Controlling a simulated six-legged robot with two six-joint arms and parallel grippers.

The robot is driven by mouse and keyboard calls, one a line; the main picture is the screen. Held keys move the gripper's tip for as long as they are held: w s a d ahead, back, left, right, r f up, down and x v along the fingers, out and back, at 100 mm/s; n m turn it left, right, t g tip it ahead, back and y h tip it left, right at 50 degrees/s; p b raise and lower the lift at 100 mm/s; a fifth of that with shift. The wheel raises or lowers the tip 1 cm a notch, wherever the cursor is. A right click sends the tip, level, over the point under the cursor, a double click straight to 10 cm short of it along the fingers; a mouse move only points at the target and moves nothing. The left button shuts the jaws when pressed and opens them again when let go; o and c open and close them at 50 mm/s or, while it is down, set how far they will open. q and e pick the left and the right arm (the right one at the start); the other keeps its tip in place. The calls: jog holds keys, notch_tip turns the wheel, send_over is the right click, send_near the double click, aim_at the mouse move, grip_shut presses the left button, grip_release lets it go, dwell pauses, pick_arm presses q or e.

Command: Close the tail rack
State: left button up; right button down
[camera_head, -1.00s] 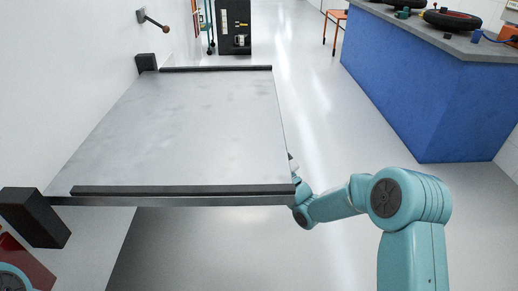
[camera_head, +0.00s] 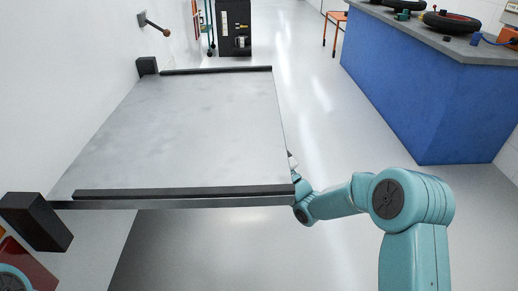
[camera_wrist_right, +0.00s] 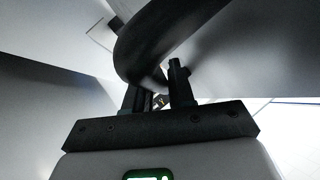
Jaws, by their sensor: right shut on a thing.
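The tail rack (camera_head: 185,130) is a grey flat platform with dark rails along its near and far edges. It lies folded out, about level, from the white wall on the left. My right arm reaches to the rack's near right corner, and its gripper is mostly hidden behind that edge in the head view. In the right wrist view my right gripper (camera_wrist_right: 160,100) is shut on a dark curved bar (camera_wrist_right: 150,45), seemingly a handle of the rack. My left gripper is not in view; only a bit of teal arm shows at the bottom left.
Black brackets (camera_head: 36,221) and (camera_head: 147,65) sit on the wall beside the rack. A knobbed rod (camera_head: 154,24) sticks out of the wall behind. A blue workbench (camera_head: 425,90) stands at the right. The floor between rack and bench is clear.

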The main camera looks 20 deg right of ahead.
jog(key=r+n+g+p, duration=0.1)
jog(key=r+p, duration=0.3)
jog(key=r, duration=0.1)
jog(key=r+n+p, duration=0.1)
jog(key=r+p, duration=0.3)
jog(key=r, duration=0.2)
jog(key=r+n+g+p, duration=0.1)
jog(key=r+p, duration=0.4)
jog(key=r, duration=0.1)
jog(key=shift+w+a+n+g, duration=0.15)
jog(key=shift+a+n+g, duration=0.15)
jog(key=shift+a+n, duration=0.1)
jog(key=w+a+r+n+g+h+p, duration=0.1)
jog(key=w+a+r+n+g+p, duration=0.1)
jog(key=a+r+p, duration=0.6)
jog(key=w+a+r+n+g+h+p, duration=0.1)
jog(key=w+a+r+n+g+p, duration=0.2)
jog(key=r+p, duration=0.9)
jog(key=w+a+r+n+h+p, duration=0.1)
jog(key=a+r+p, duration=0.2)
jog(key=a, duration=0.6)
jog(key=w+a+r+h+p, duration=0.1)
jog(key=w+a+r+p, duration=0.1)
jog(key=a+r, duration=0.3)
jog(key=a+p, duration=0.1)
jog(key=a, duration=0.3)
jog(key=shift+r+n+g+h, duration=0.3)
jog(key=shift+r+n+g, duration=0.05)
jog(key=shift+n+g, duration=0.05)
jog(key=shift+w, duration=0.1)
